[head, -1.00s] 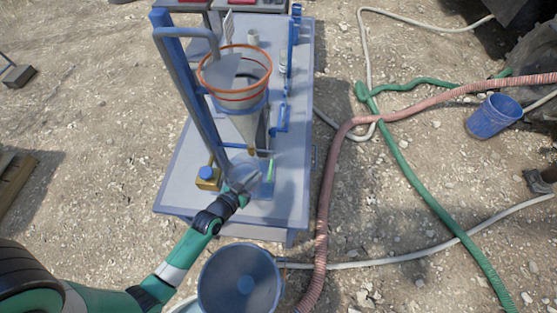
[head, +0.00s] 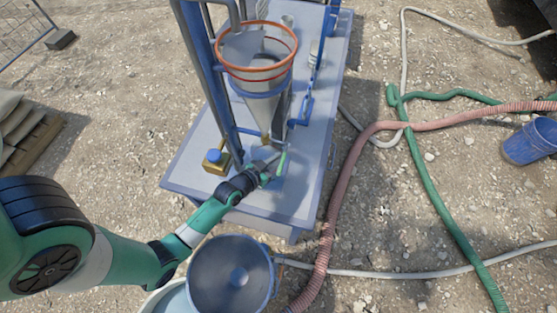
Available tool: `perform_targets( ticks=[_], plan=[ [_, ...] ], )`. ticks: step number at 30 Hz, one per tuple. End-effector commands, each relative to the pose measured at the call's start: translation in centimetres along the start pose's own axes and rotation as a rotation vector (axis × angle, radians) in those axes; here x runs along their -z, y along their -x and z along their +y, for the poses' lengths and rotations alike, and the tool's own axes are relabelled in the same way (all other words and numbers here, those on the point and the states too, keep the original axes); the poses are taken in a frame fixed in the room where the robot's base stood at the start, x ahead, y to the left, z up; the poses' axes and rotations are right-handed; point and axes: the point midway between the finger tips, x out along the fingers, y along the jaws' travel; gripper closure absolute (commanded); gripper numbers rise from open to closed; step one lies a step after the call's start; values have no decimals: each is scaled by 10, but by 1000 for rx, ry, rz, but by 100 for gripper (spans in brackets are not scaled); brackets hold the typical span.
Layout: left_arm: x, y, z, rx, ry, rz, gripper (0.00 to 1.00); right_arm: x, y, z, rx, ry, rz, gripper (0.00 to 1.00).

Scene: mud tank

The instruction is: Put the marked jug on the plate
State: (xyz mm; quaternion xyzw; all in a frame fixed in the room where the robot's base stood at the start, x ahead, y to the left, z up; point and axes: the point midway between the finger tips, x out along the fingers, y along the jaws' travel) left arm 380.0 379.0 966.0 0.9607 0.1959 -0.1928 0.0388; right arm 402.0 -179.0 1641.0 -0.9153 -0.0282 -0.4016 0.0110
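My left arm reaches in from the left, and its gripper (head: 268,168) is low over the near end of the grey table (head: 205,160), just below the funnel's outlet. An upright green strip (head: 282,163) stands right beside the gripper's tip; it may be the mark on a jug, but the jug's body cannot be made out clearly. A greyish, see-through shape shows around the fingers. Whether the fingers are open or shut on something cannot be told. A small blue patch under this spot may be the plate, mostly hidden by the gripper. My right gripper is not in view.
A large funnel (head: 258,80) with orange rings hangs on a blue frame (head: 207,85) directly above the gripper. A yellow box with a blue cap (head: 215,162) stands to its left. A grey-blue bucket (head: 232,275) stands before the table. Hoses (head: 345,190) lie on the right.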

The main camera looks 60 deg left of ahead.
Motion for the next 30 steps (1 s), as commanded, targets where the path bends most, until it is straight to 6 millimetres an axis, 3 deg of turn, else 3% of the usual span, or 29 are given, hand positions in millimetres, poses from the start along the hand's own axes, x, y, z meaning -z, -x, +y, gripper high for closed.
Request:
perform_targets(
  ticks=[1,2,3,7,16,19,30],
  plan=[
    [-1,-1,0,0,0,1,100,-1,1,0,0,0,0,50],
    [-1,0,0,0,0,0,85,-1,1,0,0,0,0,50],
    [-1,0,0,0,0,0,78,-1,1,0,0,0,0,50],
    [-1,0,0,0,0,0,57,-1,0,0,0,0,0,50],
    [2,1,0,0,0,1,57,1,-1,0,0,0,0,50],
    [1,10,0,0,0,1,57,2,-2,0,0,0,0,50],
    [0,94,0,0,2,-1,57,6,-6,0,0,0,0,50]
  ],
)
